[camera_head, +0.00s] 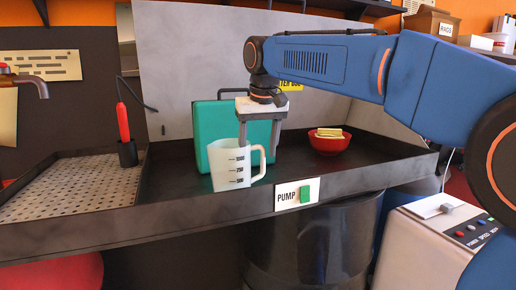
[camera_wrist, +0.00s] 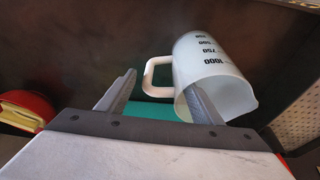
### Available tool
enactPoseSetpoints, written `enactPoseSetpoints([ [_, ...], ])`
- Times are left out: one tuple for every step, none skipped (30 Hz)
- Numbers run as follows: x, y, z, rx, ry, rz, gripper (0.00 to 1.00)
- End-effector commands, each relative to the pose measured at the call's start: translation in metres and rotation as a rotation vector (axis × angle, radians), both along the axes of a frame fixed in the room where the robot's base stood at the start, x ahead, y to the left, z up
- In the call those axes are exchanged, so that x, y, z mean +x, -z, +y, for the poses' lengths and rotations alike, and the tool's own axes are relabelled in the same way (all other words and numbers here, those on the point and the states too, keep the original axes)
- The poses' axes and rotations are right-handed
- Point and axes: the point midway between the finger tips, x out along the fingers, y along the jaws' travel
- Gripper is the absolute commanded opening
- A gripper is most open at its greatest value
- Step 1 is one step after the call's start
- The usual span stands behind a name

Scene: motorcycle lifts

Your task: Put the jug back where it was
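The jug (camera_head: 229,168) is a translucent white measuring jug with black volume marks. It stands upright in the dark metal tray (camera_head: 110,226), close to the front wall. Its handle (camera_head: 262,162) points right. My gripper (camera_head: 259,148) hangs fingers-down over the handle side of the jug, its fingers apart. In the wrist view the jug (camera_wrist: 215,68) is at upper right. Its handle appears between the spread fingers of my gripper (camera_wrist: 162,92), and the right finger overlaps the jug's mouth. I cannot tell whether either finger touches the jug.
A green case (camera_head: 208,122) stands close behind the jug. A red bowl (camera_head: 330,146) with yellow contents sits to the right. A perforated panel (camera_head: 85,188) and a red-handled tool (camera_head: 124,122) in a black holder are left. A pump switch (camera_head: 298,194) is on the tray's front.

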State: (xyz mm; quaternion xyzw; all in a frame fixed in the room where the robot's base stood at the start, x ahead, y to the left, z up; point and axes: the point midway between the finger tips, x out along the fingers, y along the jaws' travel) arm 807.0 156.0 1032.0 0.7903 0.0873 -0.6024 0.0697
Motion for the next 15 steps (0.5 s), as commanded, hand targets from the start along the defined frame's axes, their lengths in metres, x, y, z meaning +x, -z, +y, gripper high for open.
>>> enactPoseSetpoints([
  [0.0,0.0,0.0,0.0,0.0,0.0,0.66],
  [0.0,0.0,0.0,0.0,0.0,0.0,0.66],
  [0.0,0.0,0.0,0.0,0.0,0.0,0.66],
  [0.0,0.0,0.0,0.0,0.0,0.0,0.66],
  [0.0,0.0,0.0,0.0,0.0,0.0,0.66],
  [0.0,0.0,0.0,0.0,0.0,0.0,0.66],
  [0.0,0.0,0.0,0.0,0.0,0.0,0.66],
  [0.0,0.0,0.0,0.0,0.0,0.0,0.66],
  [0.0,-0.001,0.0,0.0,0.0,0.0,0.66],
  [0.0,-0.002,0.0,0.0,0.0,-0.001,0.66],
  [0.0,-0.003,0.0,0.0,0.0,-0.001,0.66],
  [0.0,-0.005,0.0,0.0,0.0,-0.002,0.66],
  [-0.001,-0.008,0.0,0.002,0.0,-0.003,0.66],
  [-0.002,-0.011,0.0,0.002,0.0,-0.003,0.66],
  [-0.003,-0.016,0.0,0.0,0.0,-0.002,0.66],
])
